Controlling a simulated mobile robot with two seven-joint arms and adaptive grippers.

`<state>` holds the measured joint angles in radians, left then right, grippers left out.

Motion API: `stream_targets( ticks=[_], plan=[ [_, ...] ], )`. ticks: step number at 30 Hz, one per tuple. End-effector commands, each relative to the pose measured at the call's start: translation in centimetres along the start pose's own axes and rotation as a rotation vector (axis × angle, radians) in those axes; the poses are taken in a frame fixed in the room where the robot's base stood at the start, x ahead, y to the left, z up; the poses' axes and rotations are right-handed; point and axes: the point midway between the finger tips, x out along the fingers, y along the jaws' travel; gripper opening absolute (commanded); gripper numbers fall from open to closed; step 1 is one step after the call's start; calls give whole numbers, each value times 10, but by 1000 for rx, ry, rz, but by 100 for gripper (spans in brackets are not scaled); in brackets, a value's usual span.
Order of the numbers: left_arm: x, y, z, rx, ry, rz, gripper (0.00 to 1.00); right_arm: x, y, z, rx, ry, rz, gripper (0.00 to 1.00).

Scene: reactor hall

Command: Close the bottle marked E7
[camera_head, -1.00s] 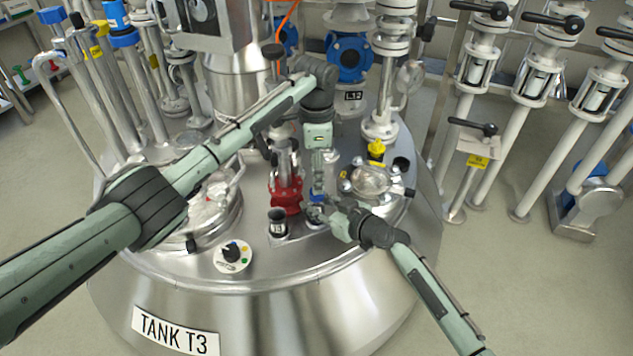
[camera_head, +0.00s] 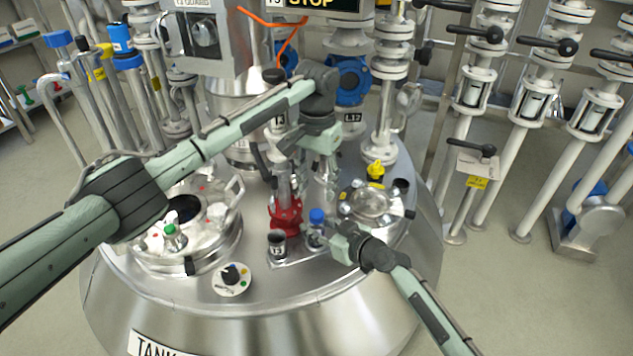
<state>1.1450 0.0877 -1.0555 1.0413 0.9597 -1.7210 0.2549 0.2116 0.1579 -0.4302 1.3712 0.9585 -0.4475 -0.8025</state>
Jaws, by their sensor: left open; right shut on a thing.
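A small clear bottle (camera_head: 314,235) stands on the tank top, just right of a dark open cup (camera_head: 277,245). A blue cap (camera_head: 316,215) sits on top of the bottle, and looks upright. The bottle's marking is too small to read. My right gripper (camera_head: 320,236) is shut on the bottle from the right and partly hides it. My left gripper (camera_head: 327,182) is open and empty, pointing down above the blue cap and apart from it.
A red valve fitting (camera_head: 285,214) rises just behind the bottle. A round sight glass (camera_head: 370,204) and a yellow-topped fitting (camera_head: 376,170) are to the right.

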Motion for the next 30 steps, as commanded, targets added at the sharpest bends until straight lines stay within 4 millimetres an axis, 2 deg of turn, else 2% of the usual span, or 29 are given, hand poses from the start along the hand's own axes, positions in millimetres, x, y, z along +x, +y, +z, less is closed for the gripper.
stream_targets(
  ticks=[6,17,20,30],
  plan=[
    [-4,0,1,-141,-3,0,47,0,0,0,0,0,0,0],
    [-1,0,1,-146,-4,1,47,0,0,0,0,0,0,0],
    [7,0,2,-146,-6,0,47,0,0,0,0,0,0,0],
    [58,0,2,-146,-5,1,47,0,0,0,0,0,0,0]
  ],
)
